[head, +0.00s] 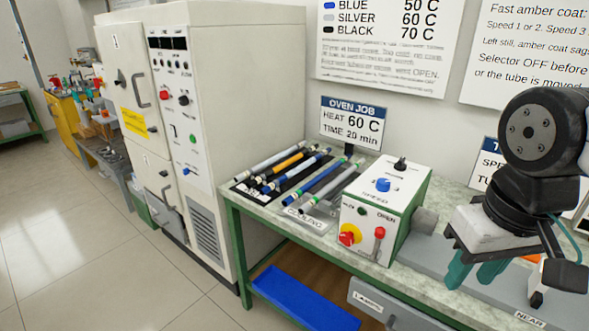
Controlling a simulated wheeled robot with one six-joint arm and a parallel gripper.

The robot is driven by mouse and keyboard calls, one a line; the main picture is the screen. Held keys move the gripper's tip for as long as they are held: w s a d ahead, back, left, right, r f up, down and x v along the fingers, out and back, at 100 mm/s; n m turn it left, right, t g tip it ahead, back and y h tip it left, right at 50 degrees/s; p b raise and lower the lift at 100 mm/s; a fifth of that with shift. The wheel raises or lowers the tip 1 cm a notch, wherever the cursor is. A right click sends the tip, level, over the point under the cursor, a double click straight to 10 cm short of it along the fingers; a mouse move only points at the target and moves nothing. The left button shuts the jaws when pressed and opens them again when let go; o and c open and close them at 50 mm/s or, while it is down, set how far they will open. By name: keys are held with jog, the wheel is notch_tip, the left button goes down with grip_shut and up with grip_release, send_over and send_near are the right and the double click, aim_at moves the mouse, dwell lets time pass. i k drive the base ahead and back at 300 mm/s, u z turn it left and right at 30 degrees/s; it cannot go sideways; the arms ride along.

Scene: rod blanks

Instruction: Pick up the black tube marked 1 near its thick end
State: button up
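Several tubes lie side by side, slanting, on the left end of the bench in the head view. Dark lengths show among them, but I cannot read a mark 1, so I cannot tell which is the black tube marked 1 or which end is thick. My gripper (471,284) hangs at the right, over the grey strip on the bench, well away from the tubes. Its two teal fingers point down with a gap between them, and I see nothing held.
A white and green control box (411,192) with knobs stands between the tubes and my gripper. An oven cabinet (240,80) rises left of the bench. An OVEN JOB sign (350,125) stands behind the tubes. A blue tray (302,297) lies below.

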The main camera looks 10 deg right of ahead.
aim_at(255, 182)
jog(key=z, duration=1.2)
jog(key=k, duration=0.1)
jog(key=u, duration=2.65)
jog(key=i, duration=1.9)
jog(key=z, duration=0.7)
jog(key=i, duration=0.7)
jog(key=z, duration=0.55)
